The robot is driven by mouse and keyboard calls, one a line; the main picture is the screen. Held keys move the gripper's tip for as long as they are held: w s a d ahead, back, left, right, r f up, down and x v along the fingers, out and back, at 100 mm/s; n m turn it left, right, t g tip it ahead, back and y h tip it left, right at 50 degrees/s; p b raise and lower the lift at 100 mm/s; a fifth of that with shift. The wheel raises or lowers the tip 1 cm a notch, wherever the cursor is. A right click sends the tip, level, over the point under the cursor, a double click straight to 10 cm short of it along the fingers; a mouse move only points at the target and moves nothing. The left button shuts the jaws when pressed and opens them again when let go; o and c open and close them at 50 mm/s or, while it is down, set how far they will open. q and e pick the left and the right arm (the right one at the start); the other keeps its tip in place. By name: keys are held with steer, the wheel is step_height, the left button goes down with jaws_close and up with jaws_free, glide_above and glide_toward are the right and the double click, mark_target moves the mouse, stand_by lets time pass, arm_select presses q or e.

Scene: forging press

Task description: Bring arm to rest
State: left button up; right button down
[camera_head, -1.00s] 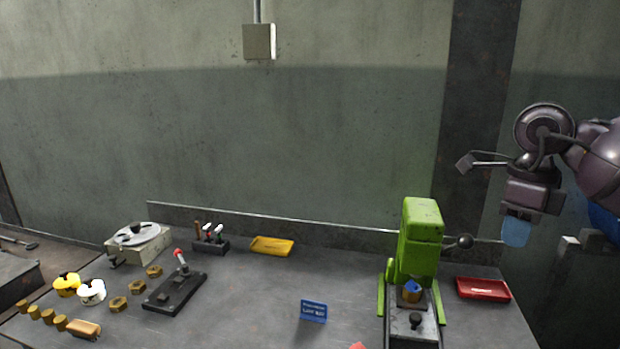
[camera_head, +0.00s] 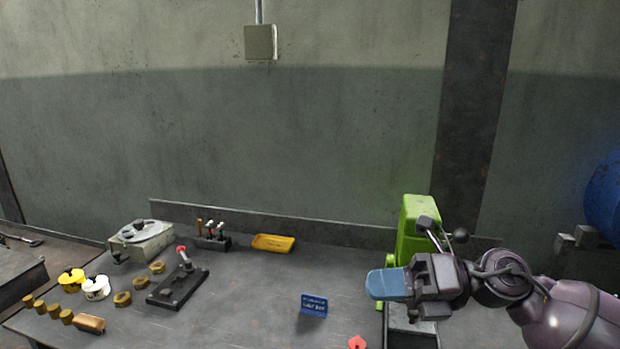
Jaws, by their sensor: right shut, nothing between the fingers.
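My right gripper (camera_head: 386,284) has light-blue fingers that are shut with nothing between them. It points left, in front of the green press (camera_head: 416,217), and my right arm reaches in from the lower right. The gripper and arm hide the middle and lower part of the press, so I cannot tell whether they touch it. My left gripper is not in view.
The grey table holds a blue sign (camera_head: 313,305), a red piece (camera_head: 357,343), a yellow tray (camera_head: 273,243), a black lever fixture (camera_head: 178,287), a tool holder (camera_head: 212,243) and several brass nuts at the left.

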steer(key=w+d+f+m+t+h, duration=0.15)
steer(key=d+m+t+h, duration=0.25)
steer(key=m+t, duration=0.75)
steer(key=w+d+f+m+t+h, duration=0.15)
steer(key=d+m+t+h, duration=0.25)
steer(key=m+t, duration=0.7)
steer(key=s+d+f+m+g+h, duration=0.5)
steer(key=d+f+m+g+h, duration=0.4)
steer(key=f+m, duration=0.35)
steer(key=s+f+m+g+h, duration=0.1)
steer(key=s+f+m+g, duration=0.35)
steer(key=s+f, duration=0.4)
steer(key=s+f+m+g, duration=0.3)
steer(key=s+f+g, duration=0.25)
steer(key=s, duration=0.65)
steer(key=w+f+n+t, duration=0.1)
steer(key=w+f+t, duration=0.6)
steer(key=f, duration=0.2)
steer(key=shift+w+d+f+y, duration=0.25)
steer(key=shift+w+d+y, duration=0.05)
steer(key=shift+w, duration=0.1)
